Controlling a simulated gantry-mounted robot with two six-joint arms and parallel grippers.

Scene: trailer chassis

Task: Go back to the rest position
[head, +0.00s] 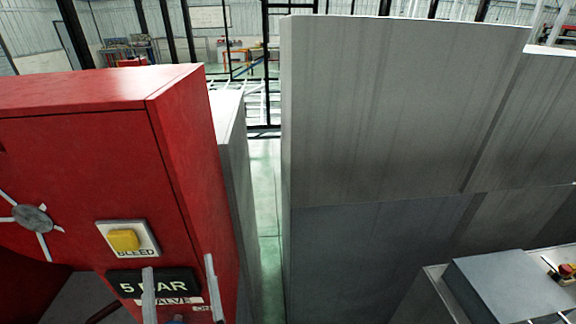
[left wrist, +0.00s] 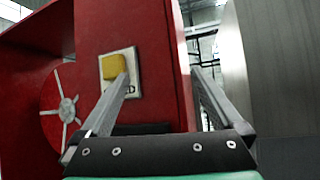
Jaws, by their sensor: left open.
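My left gripper (head: 180,270) shows at the bottom of the head view, its two grey fingers pointing up in front of the red cabinet (head: 180,130). It is open, with nothing seen between the fingers. In the left wrist view its fingers (left wrist: 163,76) stand wide apart. The left finger overlaps the yellow button (left wrist: 115,67) there. In the head view the yellow button (head: 123,240), marked BLEED, is left of and above the fingers. A black "5 BAR" sign (head: 128,284) is partly hidden behind a finger. My right gripper is not in view.
A grey handwheel (head: 33,218) is on the cabinet's left. Tall grey panels (head: 390,120) stand on the right, with a narrow gap of green floor (head: 268,230) between. A grey box (head: 510,287) with a red knob (head: 567,269) beside it is at the lower right.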

